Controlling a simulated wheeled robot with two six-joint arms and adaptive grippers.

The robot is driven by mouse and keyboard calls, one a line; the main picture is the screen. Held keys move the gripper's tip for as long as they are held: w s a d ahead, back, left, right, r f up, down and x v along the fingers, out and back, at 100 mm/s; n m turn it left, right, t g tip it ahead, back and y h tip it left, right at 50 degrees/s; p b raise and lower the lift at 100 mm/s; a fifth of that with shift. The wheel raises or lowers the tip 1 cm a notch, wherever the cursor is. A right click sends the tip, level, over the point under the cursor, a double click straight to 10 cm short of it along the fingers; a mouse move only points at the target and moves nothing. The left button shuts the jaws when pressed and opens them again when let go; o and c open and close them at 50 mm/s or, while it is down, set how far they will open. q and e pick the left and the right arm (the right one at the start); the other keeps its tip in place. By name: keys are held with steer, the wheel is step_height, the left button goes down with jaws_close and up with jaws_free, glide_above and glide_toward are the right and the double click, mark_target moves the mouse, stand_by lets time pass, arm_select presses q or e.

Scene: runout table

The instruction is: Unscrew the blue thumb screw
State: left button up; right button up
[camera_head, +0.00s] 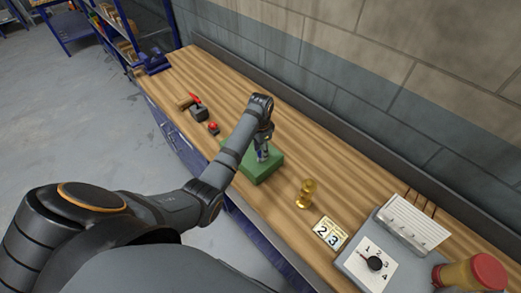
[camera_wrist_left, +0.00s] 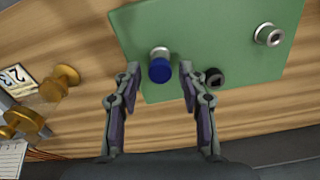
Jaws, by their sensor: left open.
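The blue thumb screw (camera_wrist_left: 160,70) stands on the green block (camera_wrist_left: 200,25) in the left wrist view, with a pale collar beside its blue head. My left gripper (camera_wrist_left: 158,75) is open, its two fingers on either side of the blue screw with gaps between. A black screw (camera_wrist_left: 213,78) and a silver ring-shaped fitting (camera_wrist_left: 267,35) also sit on the block. My right gripper is not in view.
Brass pieces (camera_head: 306,194) stand right of the block, near a number card (camera_head: 329,232) and a grey box with a dial (camera_head: 374,263). A red button (camera_head: 213,127) and a red-handled device (camera_head: 197,108) lie to the left. Bare wood is free behind the block.

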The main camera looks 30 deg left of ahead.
arm_select(q)
steer(key=m, duration=0.5)
steer(key=shift+m, duration=0.3)
steer(key=m, duration=0.4)
steer(key=shift+m, duration=0.3)
steer(key=m, duration=1.1)
jaws_close()
steer(key=n, duration=0.4)
steer(key=shift+n, duration=0.3)
